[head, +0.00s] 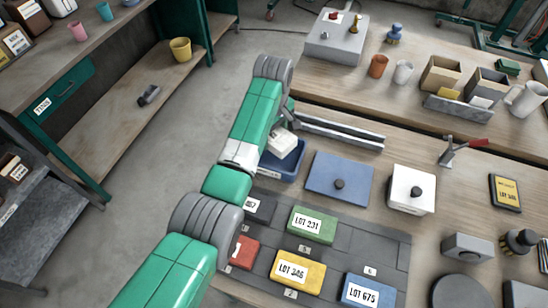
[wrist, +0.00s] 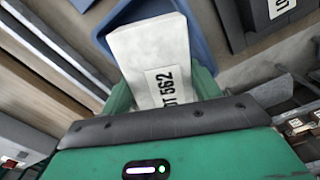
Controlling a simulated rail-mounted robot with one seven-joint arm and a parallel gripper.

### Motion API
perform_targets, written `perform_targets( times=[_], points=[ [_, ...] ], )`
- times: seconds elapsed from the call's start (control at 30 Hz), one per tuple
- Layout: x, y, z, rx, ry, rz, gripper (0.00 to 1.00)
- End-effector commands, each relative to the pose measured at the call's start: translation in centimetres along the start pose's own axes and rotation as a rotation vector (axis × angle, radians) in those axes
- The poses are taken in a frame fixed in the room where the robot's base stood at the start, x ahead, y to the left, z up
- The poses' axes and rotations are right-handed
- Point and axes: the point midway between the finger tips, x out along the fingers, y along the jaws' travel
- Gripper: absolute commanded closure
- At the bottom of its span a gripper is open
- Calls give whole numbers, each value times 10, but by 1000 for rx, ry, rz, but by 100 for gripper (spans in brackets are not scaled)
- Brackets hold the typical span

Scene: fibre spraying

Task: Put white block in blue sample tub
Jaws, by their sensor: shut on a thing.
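The white block (wrist: 150,50) bears a label reading 562 in the wrist view. My gripper (wrist: 160,92) is shut on it, with a green finger on each side. In the head view the white block (head: 282,143) shows at the far part of the blue sample tub (head: 290,172), partly behind my arm. The blue tub (wrist: 197,42) also shows beyond and around the block in the wrist view. The block overlaps the tub's opening in both views; I cannot tell whether its lower end is below the rim. My fingers are hidden in the head view.
A blue lid (head: 322,190) with a dark knob lies right of the tub, then a white box (head: 418,175). Metal rails (head: 340,131) run behind the tub. In front, a grey mat (head: 340,239) carries green, yellow, red, blue and dark labelled blocks.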

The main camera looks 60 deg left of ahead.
Motion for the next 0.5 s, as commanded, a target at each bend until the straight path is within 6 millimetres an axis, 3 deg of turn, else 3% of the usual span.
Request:
perform_targets(
  times=[0.03, 0.13, 0.5],
  points=[
    [16, -1, 0, 0, -1, -4, 79],
    [35, -1, 0, 1, 0, -3, 79],
    [61, 0, 1, 2, 0, -1, 79]
  ],
)
